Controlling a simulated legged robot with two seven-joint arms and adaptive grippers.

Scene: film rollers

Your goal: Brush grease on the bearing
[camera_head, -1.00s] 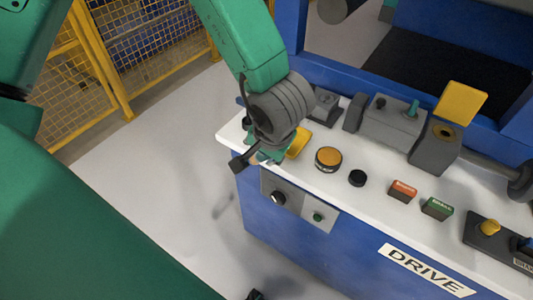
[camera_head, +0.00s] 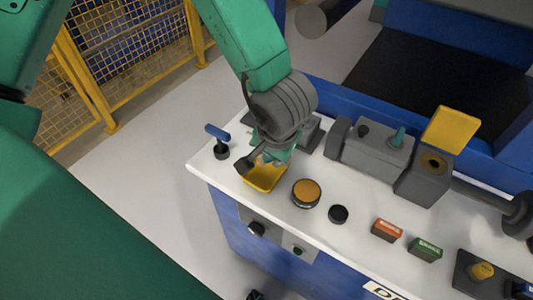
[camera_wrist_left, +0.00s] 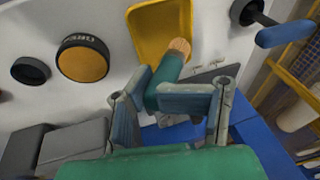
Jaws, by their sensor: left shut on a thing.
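My left gripper (camera_head: 262,160) is shut on a brush with a green handle and tan bristles (camera_wrist_left: 180,46). The gripper's fingers (camera_wrist_left: 182,100) also show in the left wrist view, closed around the handle. The bristles point at the yellow tray (camera_head: 263,180) and overlap it in the left wrist view (camera_wrist_left: 152,25); I cannot tell if they touch it. An orange-topped round tin (camera_head: 306,192) stands right of the tray. The bearing (camera_head: 433,162) shows as a round ring in a grey housing under a raised yellow lid (camera_head: 452,128). My right gripper is not in view.
A blue-handled knob (camera_head: 218,136) stands at the bench's left end. A black disc (camera_head: 338,214), a red block (camera_head: 387,229) and a green block (camera_head: 425,249) line the front. A grey block unit (camera_head: 372,148) stands between the tray and the bearing housing.

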